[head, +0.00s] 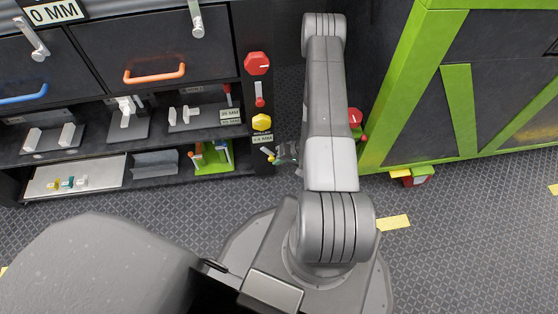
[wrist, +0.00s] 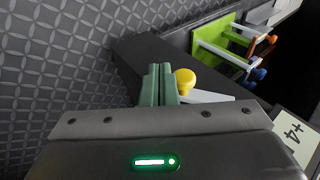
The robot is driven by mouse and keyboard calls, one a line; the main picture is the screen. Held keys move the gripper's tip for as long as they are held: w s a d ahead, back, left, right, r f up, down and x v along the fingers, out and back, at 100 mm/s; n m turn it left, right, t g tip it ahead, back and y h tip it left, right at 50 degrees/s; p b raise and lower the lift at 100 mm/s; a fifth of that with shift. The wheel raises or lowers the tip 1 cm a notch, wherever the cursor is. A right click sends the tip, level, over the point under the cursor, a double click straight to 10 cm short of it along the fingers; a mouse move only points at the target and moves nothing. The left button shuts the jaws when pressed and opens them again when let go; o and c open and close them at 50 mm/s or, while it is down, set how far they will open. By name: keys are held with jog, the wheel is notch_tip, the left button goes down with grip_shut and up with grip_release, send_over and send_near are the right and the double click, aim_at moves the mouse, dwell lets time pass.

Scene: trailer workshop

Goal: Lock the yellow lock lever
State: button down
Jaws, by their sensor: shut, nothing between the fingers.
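The yellow lock lever (head: 267,153) is on the narrow post at the right end of the shelf unit, below a yellow hexagonal plate (head: 261,121) and a label. In the wrist view its round yellow knob (wrist: 185,80) and pale arm (wrist: 207,96) show just right of my fingertips; part of the arm is hidden behind my gripper's body. My gripper (wrist: 160,72) is shut and empty, with its fingers beside the knob; I cannot tell whether they touch it. In the head view my gripper (head: 285,153) is small, just right of the lever.
A red hexagonal plate (head: 257,63) and red lever (head: 259,94) are above on the same post. A green holder with tools (head: 212,157) stands on the lower shelf to the left. A green-framed dark cabinet (head: 398,90) is on the right. Patterned floor (head: 450,220) is open in front.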

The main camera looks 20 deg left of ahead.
dwell(0.4)
notch_tip(320, 180, up, 10)
jog(key=p, duration=0.4)
jog(key=shift+s+a+r, duration=0.15)
jog(key=shift+s+a, duration=0.05)
jog(key=shift+a, duration=0.05)
jog(key=shift+w+d, duration=0.15)
jog(key=w+d+r+h+p, duration=0.1)
jog(key=d+r+p, duration=0.1)
jog(key=d+r, duration=0.6)
jog(key=shift+w+d+t+p, duration=0.2)
jog(key=shift+w+t+p, duration=0.1)
jog(key=shift+t+p, duration=0.1)
jog(key=b+x, duration=0.6)
jog(key=x, duration=0.8)
jog(key=shift+b, duration=0.35)
